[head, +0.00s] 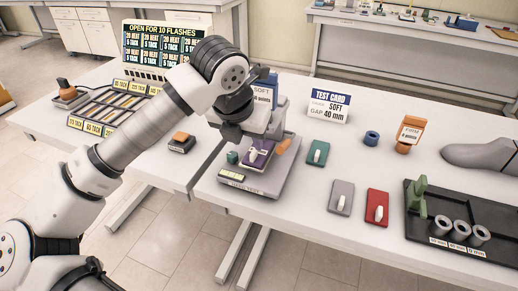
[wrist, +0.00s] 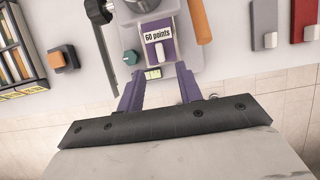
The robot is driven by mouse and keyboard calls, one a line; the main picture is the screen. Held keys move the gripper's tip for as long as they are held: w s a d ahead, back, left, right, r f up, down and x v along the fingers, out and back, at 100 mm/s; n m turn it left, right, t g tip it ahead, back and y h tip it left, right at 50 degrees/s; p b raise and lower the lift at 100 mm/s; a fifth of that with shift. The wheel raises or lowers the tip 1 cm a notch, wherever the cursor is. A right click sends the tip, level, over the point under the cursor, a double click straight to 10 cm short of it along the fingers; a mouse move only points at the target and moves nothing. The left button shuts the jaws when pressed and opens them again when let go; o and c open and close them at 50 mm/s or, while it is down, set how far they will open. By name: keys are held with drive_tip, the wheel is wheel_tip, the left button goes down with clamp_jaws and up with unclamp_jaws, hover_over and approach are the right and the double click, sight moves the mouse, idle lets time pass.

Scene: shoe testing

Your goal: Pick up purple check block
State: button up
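The purple check block (head: 257,158) sits on the grey test machine in the head view, partly overlapped by the machine's parts. In the wrist view the purple block (wrist: 170,47) carries a white handle and a "60 points" label. My gripper (head: 236,133) is above and slightly left of the block in the head view. In the wrist view my gripper (wrist: 158,84) has its two purple-grey fingers spread apart, with nothing between them. The block lies just beyond the fingertips, apart from them.
The grey machine (head: 232,189) has a teal knob (head: 232,157) and an orange handle (head: 283,146) close beside the block. Green (head: 317,153), grey (head: 341,196) and red (head: 377,207) blocks lie to the right. A black tray (head: 463,265) stands further right.

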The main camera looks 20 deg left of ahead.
sight(253, 153)
drive_tip(key=shift+p+x, duration=1.2)
drive_tip(key=shift+x, duration=1.85)
drive_tip(key=shift+w+d, duration=0.1)
drive_tip(key=shift+r, duration=0.1)
drive_tip(key=shift+c, duration=0.3)
clamp_jaws()
